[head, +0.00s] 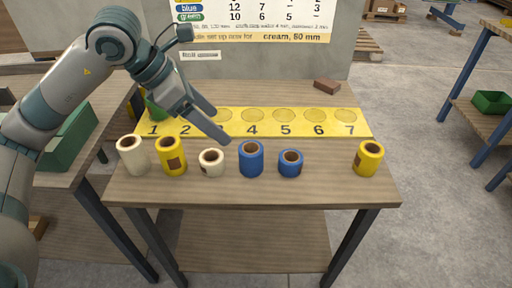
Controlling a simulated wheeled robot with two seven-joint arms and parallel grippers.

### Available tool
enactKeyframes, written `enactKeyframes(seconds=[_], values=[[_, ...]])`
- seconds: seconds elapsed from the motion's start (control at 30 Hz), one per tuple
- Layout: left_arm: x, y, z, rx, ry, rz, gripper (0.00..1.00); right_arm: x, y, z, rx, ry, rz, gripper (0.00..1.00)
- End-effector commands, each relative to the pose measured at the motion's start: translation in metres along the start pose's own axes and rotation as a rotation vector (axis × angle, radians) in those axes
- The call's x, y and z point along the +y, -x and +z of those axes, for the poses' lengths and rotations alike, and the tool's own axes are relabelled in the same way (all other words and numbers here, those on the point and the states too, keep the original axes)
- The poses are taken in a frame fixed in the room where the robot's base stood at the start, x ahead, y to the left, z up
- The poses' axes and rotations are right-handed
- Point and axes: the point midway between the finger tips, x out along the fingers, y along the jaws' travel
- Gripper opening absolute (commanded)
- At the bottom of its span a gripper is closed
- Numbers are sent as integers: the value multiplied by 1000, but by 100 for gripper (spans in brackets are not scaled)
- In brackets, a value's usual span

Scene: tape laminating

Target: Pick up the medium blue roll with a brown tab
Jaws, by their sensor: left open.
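Two blue rolls stand upright on the near half of the wooden table. The taller blue roll (251,160) is left of the shorter blue roll (290,164). A small dark brownish patch seems to show on the shorter one's front; I cannot make out a tab on the taller one. My left gripper (219,126) is open and empty, above the yellow numbered strip (218,130), up and left of the taller blue roll. It hides part of the strip around 3. My right gripper is not in view.
A tall cream roll (132,157), a yellow roll (171,158) and a short cream roll (211,163) stand left of the blue ones. Another yellow roll (368,160) stands far right, with clear table before it. A brown block (327,86) lies behind the strip.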

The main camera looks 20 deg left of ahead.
Motion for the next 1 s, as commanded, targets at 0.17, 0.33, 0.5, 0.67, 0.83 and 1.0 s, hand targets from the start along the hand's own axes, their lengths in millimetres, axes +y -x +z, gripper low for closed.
enactKeyframes(seconds=[0.17,0.33,0.5,0.67,0.83,1.0], values=[[2,1,-1,4,1,6,71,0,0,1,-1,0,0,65],[1,1,-1,3,0,5,71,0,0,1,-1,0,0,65],[1,-2,-1,3,0,4,71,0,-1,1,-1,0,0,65],[1,-15,-1,4,1,2,71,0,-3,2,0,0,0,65],[0,-42,-1,5,1,0,71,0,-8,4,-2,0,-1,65],[0,-73,-1,4,2,0,71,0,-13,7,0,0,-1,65]])
